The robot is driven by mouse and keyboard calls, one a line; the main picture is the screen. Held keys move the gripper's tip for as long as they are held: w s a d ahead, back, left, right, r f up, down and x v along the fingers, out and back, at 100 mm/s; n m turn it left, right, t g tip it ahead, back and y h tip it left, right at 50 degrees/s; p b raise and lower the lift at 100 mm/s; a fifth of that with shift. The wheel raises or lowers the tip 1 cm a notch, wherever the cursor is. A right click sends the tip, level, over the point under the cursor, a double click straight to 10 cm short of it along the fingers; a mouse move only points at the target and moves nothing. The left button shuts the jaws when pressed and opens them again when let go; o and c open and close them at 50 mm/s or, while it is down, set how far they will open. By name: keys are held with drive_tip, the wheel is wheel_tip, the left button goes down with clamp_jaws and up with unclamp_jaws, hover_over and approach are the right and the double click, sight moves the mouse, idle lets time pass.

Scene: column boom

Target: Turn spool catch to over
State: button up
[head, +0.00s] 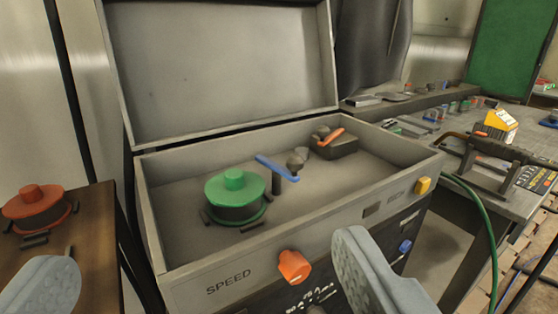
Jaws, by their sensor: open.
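An open grey case (165,235) stands ahead of me. Inside it a green spool (237,190) sits at the left. Just right of the spool, a blue bar (277,168) lies across the top of a short dark post; it looks like the spool catch. The bar slants from back left to front right, its left end near the spool's back right edge. I cannot tell whether that end overlaps the spool. My gripper (207,250) is open and empty, its two grey fingers wide apart in front of the case, low in the picture.
The case's lid (220,65) stands raised behind. A dark block with an orange lever (330,137) is at the back right inside. An orange knob (294,266) and yellow button (423,185) are on the front. An orange spool (35,206) lies on a brown surface at left.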

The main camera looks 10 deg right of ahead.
drive_tip(key=shift+w+r, duration=0.15)
drive_tip(key=shift+w, duration=0.15)
drive_tip(key=c, duration=0.3)
drive_tip(key=w+r+m+g, duration=0.1)
drive_tip(key=w, duration=0.1)
drive_tip(key=w+d+r+m+g, duration=0.1)
drive_tip(key=w, duration=0.1)
drive_tip(key=w+r+m+g, duration=0.1)
drive_tip(key=w, duration=0.2)
drive_tip(key=shift+w+d+r+g, duration=0.1)
drive_tip(key=shift+d+r+g, duration=0.05)
drive_tip(key=shift+g, duration=0.15)
drive_tip(key=c, duration=0.4)
wheel_tip(320, 180, up, 3)
drive_tip(key=m+g, duration=1.2)
drive_tip(key=g, duration=0.2)
hover_over(296, 156)
wheel_tip(296, 156, down, 17)
drive_tip(key=shift+r, duration=0.15)
drive_tip(key=shift+c, duration=0.2)
drive_tip(key=shift+n, duration=0.3)
drive_tip(key=c, duration=1)
